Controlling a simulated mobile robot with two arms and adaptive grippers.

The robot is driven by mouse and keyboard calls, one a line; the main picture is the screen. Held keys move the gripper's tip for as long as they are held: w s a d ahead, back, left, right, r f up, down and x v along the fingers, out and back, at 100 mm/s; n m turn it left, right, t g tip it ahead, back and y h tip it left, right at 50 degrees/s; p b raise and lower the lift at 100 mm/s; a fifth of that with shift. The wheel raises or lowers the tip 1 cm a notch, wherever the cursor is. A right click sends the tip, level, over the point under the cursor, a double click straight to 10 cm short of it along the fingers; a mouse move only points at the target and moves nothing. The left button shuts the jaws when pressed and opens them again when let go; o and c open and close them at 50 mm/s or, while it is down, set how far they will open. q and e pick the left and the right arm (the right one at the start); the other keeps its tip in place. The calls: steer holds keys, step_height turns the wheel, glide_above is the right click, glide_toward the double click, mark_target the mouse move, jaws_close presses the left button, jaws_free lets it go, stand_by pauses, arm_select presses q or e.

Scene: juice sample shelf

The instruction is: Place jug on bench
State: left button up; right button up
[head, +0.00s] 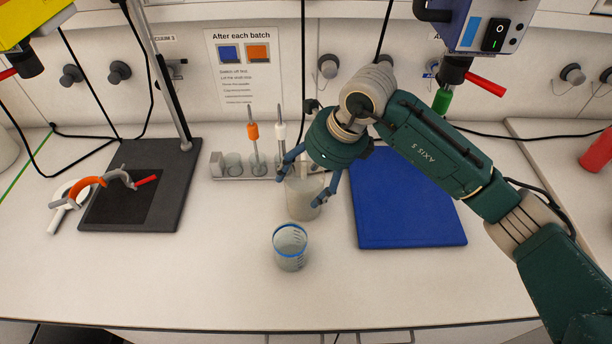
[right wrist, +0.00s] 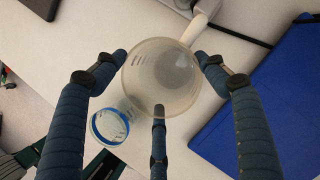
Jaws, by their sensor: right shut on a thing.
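The translucent jug (head: 303,202) stands upright at or just above the middle of the white bench (head: 180,285); I cannot tell whether its base touches. My right gripper (head: 303,182) comes down from above and is shut around the jug. The jug looks empty. My left gripper is not in view.
A blue-rimmed beaker (head: 290,252) stands just in front of the jug. A rack (head: 217,166) with glassware is behind it. A blue mat (head: 425,215) lies to the right and a dark stand base (head: 180,190) to the left. The front bench strip is clear.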

steer(key=o, duration=1.6)
steer(key=shift+f, duration=0.1)
steer(key=o, duration=0.4)
steer(key=shift+c, duration=0.2)
steer(key=s+d+r+b, duration=0.1)
steer(key=s+d+b, duration=0.4)
steer(key=d, duration=0.6)
steer(key=shift+s+d+r, duration=0.15)
steer(key=shift+d, duration=0.05)
